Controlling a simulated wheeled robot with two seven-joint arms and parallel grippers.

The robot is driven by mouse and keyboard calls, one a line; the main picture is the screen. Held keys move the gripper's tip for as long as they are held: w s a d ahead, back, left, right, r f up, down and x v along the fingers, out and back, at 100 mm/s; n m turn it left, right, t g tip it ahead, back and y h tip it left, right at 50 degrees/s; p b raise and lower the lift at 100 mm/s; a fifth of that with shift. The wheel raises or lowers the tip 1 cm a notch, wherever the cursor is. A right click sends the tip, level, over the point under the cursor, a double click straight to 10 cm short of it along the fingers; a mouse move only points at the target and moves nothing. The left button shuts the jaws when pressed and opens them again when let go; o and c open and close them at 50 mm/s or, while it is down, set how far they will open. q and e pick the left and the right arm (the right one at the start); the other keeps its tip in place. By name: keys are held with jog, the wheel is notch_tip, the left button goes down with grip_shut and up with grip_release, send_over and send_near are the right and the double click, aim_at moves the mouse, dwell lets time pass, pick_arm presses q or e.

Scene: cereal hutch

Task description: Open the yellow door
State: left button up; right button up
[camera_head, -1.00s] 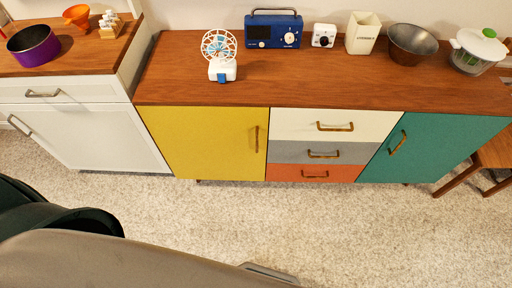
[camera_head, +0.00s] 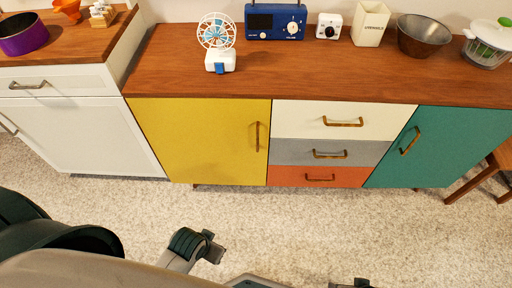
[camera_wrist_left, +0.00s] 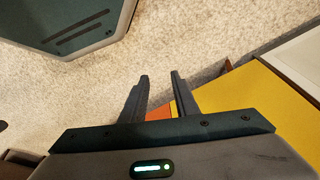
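The yellow door (camera_head: 200,140) is the left front of the sideboard and is closed. Its upright brass handle (camera_head: 257,136) is near the door's right edge. The door also shows at the lower right of the left wrist view (camera_wrist_left: 258,108). In that view my left gripper (camera_wrist_left: 159,82) has its two dark fingers apart, with nothing between them. In the head view a dark wrist part of mine (camera_head: 205,246) is over the carpet, in front of and apart from the door; its fingers are unclear. Another dark part of mine is cut off at the bottom edge, possibly my right gripper.
The sideboard top (camera_head: 330,80) carries a fan (camera_head: 217,42), a blue radio (camera_head: 274,20), a canister (camera_head: 370,23) and a bowl (camera_head: 423,36). Drawers (camera_head: 300,152) and a teal door (camera_head: 450,148) are right of the yellow door. A white cabinet (camera_head: 80,135) stands left. Carpet in front is clear.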

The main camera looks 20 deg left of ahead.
pick_arm(q)
notch_tip(320, 180, up, 6)
jog(key=w+f+t+b, duration=0.1)
jog(key=w+b, duration=0.1)
jog(key=b, duration=0.1)
pick_arm(e)
notch_tip(320, 180, up, 4)
pick_arm(q)
jog(key=w+d+r+n+t+y, duration=0.1)
jog(key=w+d+t, duration=0.1)
jog(key=w+t, duration=0.5)
jog(key=w+d+r+n+t, duration=0.2)
jog(key=w+t, duration=0.5)
jog(key=w, duration=0.3)
jog(key=shift+w+d+r+y, duration=0.2)
jog(key=shift+w+r+y, duration=0.1)
jog(key=shift+y, duration=0.1)
pick_arm(e)
jog(key=s+f, duration=0.3)
jog(key=f, duration=2.2)
jog(key=shift+s+d+f, duration=0.15)
jog(key=shift+d+f, duration=0.05)
jog(key=shift+d, duration=0.05)
